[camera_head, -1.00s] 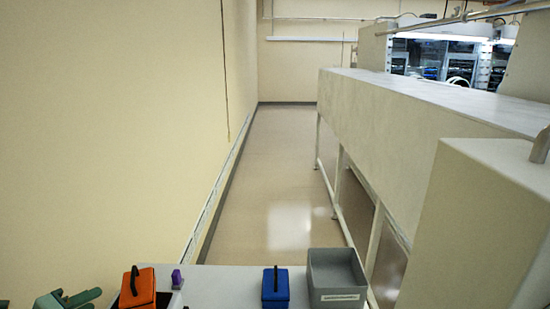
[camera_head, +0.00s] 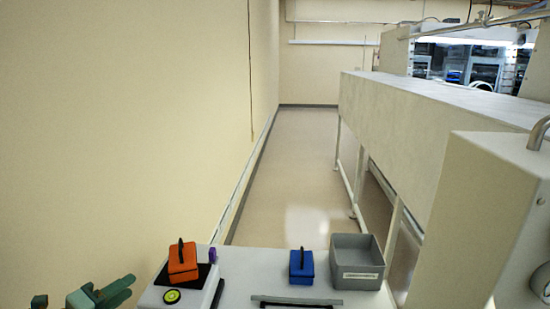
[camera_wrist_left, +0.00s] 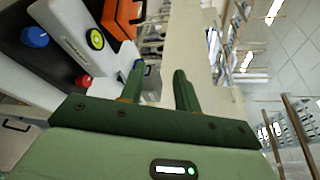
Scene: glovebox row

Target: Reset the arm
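My left gripper (camera_head: 108,288) is green and shows at the bottom left of the head view, left of the work surface and apart from the boxes. In the left wrist view its two fingers (camera_wrist_left: 160,76) stand apart with nothing between them, so it is open and empty. My right gripper is in neither view.
An orange box (camera_head: 183,264) with a black handle sits on a light unit with a yellow-ringed button (camera_head: 171,297). A blue box (camera_head: 301,266) and an open grey bin (camera_head: 358,270) stand to the right on the pale top (camera_head: 240,270). A wall (camera_head: 120,120) rises at left; a floor aisle (camera_head: 300,160) lies beyond.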

